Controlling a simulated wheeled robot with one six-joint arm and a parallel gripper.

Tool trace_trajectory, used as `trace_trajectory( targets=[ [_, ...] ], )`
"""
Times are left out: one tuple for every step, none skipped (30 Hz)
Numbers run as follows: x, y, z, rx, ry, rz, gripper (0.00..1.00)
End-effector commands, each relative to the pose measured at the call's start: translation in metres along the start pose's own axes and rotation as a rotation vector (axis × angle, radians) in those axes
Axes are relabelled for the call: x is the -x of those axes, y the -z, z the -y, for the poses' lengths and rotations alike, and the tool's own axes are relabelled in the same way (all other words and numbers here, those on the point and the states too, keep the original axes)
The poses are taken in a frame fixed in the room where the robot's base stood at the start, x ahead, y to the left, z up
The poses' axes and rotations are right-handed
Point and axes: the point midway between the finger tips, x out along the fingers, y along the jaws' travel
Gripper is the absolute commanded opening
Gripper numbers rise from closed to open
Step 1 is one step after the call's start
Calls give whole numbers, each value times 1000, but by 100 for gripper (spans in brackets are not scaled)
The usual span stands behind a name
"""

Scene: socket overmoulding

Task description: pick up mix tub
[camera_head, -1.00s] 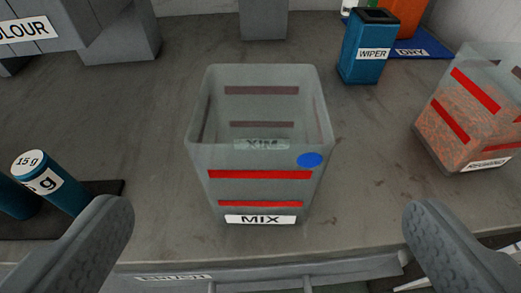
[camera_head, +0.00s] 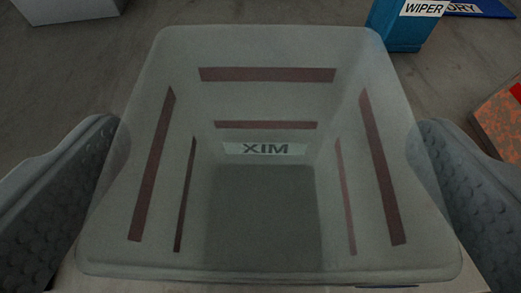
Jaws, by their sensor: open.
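The mix tub (camera_head: 265,50) is a translucent grey square tub with dark red bands on its walls. It fills the middle of the view, and I look down into it. It looks empty. Its MIX label (camera_head: 265,149) shows reversed through a wall. My gripper (camera_head: 268,150) is open, with one dark padded finger at the left side of the tub and one at the right. The fingers stand around the tub; I cannot tell whether they touch its walls. The tub's lower outside is hidden.
A blue WIPER container (camera_head: 399,30) stands behind the tub to the right, with a blue DRY mat (camera_head: 480,9) beyond it. A tub with orange-speckled contents (camera_head: 500,128) is at the right edge, close to my right finger. A grey block (camera_head: 65,8) is at the back left.

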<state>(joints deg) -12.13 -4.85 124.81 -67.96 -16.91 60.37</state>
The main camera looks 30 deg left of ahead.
Motion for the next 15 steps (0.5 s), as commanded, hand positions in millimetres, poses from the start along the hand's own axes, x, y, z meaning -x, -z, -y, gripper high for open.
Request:
trace_trajectory(
  targets=[
    [-7, 1, 1, -2, 1, 0, 100],
    [-10, 0, 0, -1, 1, 1, 100],
    [-14, 0, 0, -2, 0, 1, 100],
    [-17, 0, 0, -2, 0, 1, 100],
    [-19, 0, 0, -1, 1, 1, 100],
    [-21, 0, 1, 0, 0, 0, 100],
    [-22, 1, 1, -1, 0, 0, 100],
    [-23, 1, 0, -1, 0, 0, 100],
    [-24, 1, 0, -1, 0, -1, 100],
    [-24, 1, 0, -1, 0, -1, 100],
    [-24, 1, 0, -1, 0, -1, 100],
    [-24, 1, 0, -1, 0, -1, 100],
    [-24, 1, 0, -1, 0, -1, 100],
    [-24, 1, 0, -1, 0, -1, 100],
    [-24, 1, 0, -1, 0, -1, 100]
  ],
)
